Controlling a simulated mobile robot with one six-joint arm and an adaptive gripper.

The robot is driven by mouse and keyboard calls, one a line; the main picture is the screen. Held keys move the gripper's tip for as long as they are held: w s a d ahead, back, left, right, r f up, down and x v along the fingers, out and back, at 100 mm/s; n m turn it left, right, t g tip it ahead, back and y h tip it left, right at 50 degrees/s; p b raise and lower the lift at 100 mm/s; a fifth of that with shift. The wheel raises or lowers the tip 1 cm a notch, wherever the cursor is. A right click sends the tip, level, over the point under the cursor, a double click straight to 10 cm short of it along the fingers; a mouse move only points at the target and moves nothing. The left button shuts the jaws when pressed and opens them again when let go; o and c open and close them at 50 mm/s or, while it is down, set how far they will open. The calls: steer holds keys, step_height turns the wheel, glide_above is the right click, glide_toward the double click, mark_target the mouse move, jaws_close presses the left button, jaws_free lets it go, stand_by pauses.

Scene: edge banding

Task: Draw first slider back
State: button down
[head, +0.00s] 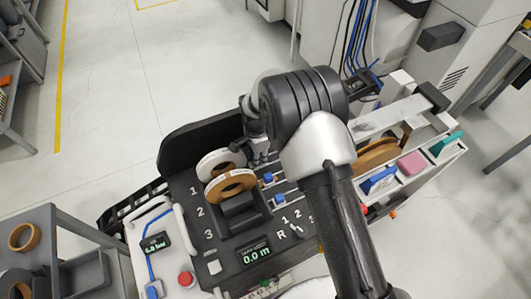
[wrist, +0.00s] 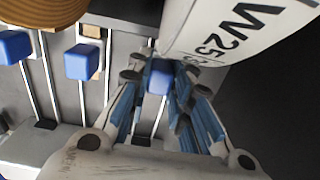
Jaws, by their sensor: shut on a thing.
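My gripper (head: 258,156) is over the slider rows of the black machine panel (head: 222,229), beside the white roll in row 1. In the wrist view its fingers (wrist: 158,86) are shut on the first slider's blue knob (wrist: 160,77), one finger on each side. That slider's thin rail (wrist: 158,116) runs down between the fingers to a black end block. The first knob is hidden behind my gripper in the head view. The second slider's blue knob (wrist: 82,62) and the third slider's blue knob (wrist: 13,47) stand to the left on their own rails.
A white roll (head: 220,163) and a brown roll (head: 230,186) stand close to my gripper. The large white label face (wrist: 235,30) is right beside the fingers in the wrist view. A red button (head: 186,279) and a display (head: 255,252) are at the front. A grey cart (head: 60,245) stands left.

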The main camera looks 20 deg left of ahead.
steer(key=shift+s+a, duration=0.15)
steer(key=c, duration=1.6)
jaws_free()
steer(key=shift+s, duration=0.1)
steer(key=shift+o, duration=0.8)
step_height(320, 180, up, 12)
